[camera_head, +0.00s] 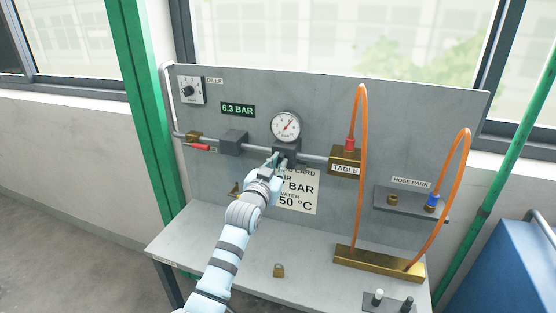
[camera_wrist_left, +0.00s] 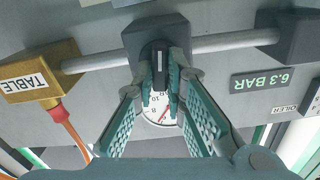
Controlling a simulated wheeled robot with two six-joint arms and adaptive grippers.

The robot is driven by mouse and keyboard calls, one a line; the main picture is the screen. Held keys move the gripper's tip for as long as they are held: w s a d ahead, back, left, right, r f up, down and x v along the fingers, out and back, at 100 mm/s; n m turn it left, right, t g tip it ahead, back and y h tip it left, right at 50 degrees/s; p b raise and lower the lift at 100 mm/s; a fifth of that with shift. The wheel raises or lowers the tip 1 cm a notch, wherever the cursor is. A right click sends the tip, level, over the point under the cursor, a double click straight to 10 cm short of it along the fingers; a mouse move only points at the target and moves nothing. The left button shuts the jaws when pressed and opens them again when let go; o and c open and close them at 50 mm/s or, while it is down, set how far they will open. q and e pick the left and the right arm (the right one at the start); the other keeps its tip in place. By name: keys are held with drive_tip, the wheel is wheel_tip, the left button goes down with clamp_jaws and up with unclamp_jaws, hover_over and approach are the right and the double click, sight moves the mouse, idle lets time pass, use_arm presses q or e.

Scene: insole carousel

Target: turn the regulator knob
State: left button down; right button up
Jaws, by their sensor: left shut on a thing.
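The regulator is a dark grey block (camera_head: 290,147) on the grey pipe, below a round white pressure gauge (camera_head: 285,126). My left gripper (camera_head: 277,159) reaches up to it from below and hides the knob in the head view. In the left wrist view the black regulator knob (camera_wrist_left: 159,58) sits between the teal fingertips of my left gripper (camera_wrist_left: 160,80), which are shut on it. The gauge (camera_wrist_left: 162,108) shows behind the fingers there, partly covered. A green display (camera_head: 237,110) reads 6.3 BAR. My right gripper is in neither view.
The panel carries an oiler dial (camera_head: 188,91), a red-handled valve (camera_head: 200,147) and a brass TABLE block (camera_head: 345,160) with an orange hose (camera_head: 363,190) at right. A hose park shelf (camera_head: 412,203) is further right. A small brass piece (camera_head: 279,270) lies on the bench.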

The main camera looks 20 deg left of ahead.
use_arm(q)
drive_tip(key=shift+m+p, duration=0.4)
drive_tip(key=shift+m, duration=0.6)
drive_tip(key=c, duration=1.6)
unclamp_jaws()
drive_tip(key=shift+c, duration=0.2)
drive_tip(key=shift+s, duration=0.1)
drive_tip(key=s, duration=1.2)
drive_tip(key=shift+d, duration=0.2)
drive_tip(key=shift+w, duration=0.15)
